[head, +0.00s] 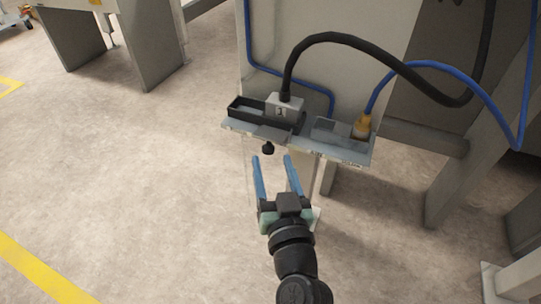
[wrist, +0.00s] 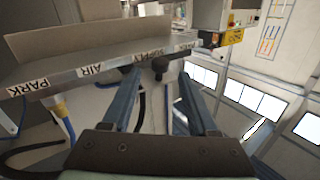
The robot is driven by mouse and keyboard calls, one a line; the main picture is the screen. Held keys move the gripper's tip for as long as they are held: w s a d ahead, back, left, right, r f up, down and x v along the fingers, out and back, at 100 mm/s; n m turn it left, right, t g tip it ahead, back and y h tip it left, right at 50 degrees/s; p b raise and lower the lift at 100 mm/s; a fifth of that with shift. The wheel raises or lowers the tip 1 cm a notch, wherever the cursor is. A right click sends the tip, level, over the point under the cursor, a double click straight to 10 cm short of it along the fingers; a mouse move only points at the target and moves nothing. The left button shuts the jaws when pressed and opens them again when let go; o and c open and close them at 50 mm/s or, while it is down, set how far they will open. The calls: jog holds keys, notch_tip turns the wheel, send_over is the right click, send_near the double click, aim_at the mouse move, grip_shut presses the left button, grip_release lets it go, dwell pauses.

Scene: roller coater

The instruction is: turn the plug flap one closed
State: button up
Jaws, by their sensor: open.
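A light grey plug marked 1 (head: 284,106), with a thick black cable, sits at a black-rimmed recess (head: 240,103) on a narrow shelf (head: 235,125). I cannot clearly make out which part is plug flap one, or its angle. A black knob (head: 268,149) sticks out below the shelf's front edge. It also shows in the wrist view (wrist: 160,66), just beyond and between the fingertips. My gripper (head: 271,158) is open and empty, with its blue fingers pointing at the knob. The fingers also show in the wrist view (wrist: 160,76); they do not visibly grip the knob.
The black cable (head: 370,50) arches above the shelf. A grey machine leg (head: 450,185) stands to the right. Open floor (head: 130,170) lies to the left.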

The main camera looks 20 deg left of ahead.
aim_at(270, 152)
jog(key=shift+x, duration=1.5)
grip_shut()
